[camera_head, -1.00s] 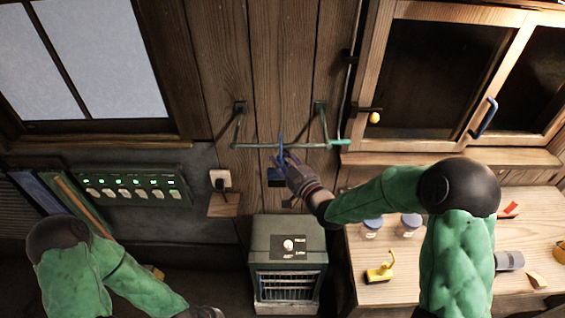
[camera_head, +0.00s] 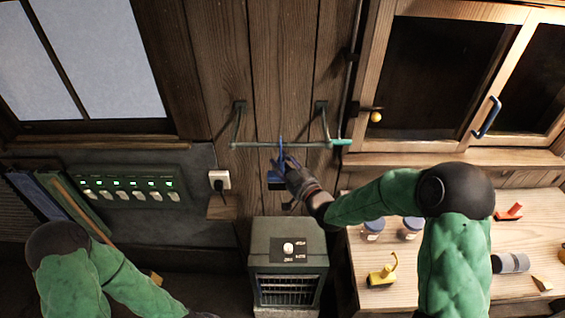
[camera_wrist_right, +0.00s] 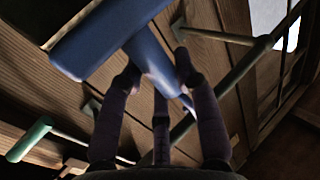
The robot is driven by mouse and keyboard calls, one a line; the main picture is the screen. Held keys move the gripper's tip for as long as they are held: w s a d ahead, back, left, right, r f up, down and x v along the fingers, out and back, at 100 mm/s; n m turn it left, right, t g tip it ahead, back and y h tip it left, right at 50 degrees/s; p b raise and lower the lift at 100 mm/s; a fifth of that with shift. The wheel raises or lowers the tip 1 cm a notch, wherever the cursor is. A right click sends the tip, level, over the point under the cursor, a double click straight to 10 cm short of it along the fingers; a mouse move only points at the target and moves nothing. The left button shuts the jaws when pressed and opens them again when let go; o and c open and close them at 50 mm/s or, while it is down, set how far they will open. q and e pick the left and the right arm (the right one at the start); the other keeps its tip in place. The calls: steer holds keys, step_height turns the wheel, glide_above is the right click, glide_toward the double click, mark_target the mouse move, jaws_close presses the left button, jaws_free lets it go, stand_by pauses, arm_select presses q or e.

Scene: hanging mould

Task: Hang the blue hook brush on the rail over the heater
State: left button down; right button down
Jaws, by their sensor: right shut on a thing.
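The blue hook brush (camera_head: 277,180) is in my right gripper (camera_head: 292,172), just below the rail (camera_head: 262,145) in the head view. Its upper end rises to the rail's height; I cannot tell whether the hook is over the rail or in front of it. In the right wrist view the brush (camera_wrist_right: 105,42) is between the fingers (camera_wrist_right: 155,85), and the rail (camera_wrist_right: 235,75) runs diagonally behind. The heater (camera_head: 288,262) stands below the brush. My left arm is at the lower left; its gripper is cut off by the frame's bottom edge.
A workbench (camera_head: 450,282) at right holds jars (camera_head: 411,228), a yellow brush-like tool (camera_head: 382,275), a red item (camera_head: 509,212) and a grey cylinder (camera_head: 510,263). A cabinet (camera_head: 450,85) is above it. A switch panel (camera_head: 130,190) and a socket (camera_head: 220,180) are left of the heater.

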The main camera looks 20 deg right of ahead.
steer(key=c, duration=0.8)
jaws_free()
steer(key=v, duration=1.2)
steer(key=s+a+f+m+g+h+b, duration=0.15)
steer(key=f+g+b, duration=0.25)
steer(key=f, duration=1.1)
steer(key=s+a+f+m+g+b, duration=0.25)
steer(key=f+g+b, duration=0.2)
steer(key=f, duration=1.15)
steer(key=s+a+f+g+b, duration=0.2)
steer(key=s+f, duration=0.3)
steer(key=f, duration=0.2)
steer(key=s+a+f+m+g+b, duration=0.1)
steer(key=s+a+f+g+b, duration=0.1)
steer(key=s+f, duration=0.3)
steer(key=s+a+f+m+g+b, duration=0.1)
steer(key=s+a+f+g+b, duration=0.2)
steer(key=s+f, duration=0.3)
steer(key=shift+a+f+g, duration=0.15)
steer(key=shift+f+g, duration=0.25)
steer(key=shift+f, duration=0.55)
steer(key=shift+a+f+g, duration=0.15)
steer(key=shift+f+g, duration=0.2)
steer(key=shift+f, duration=0.65)
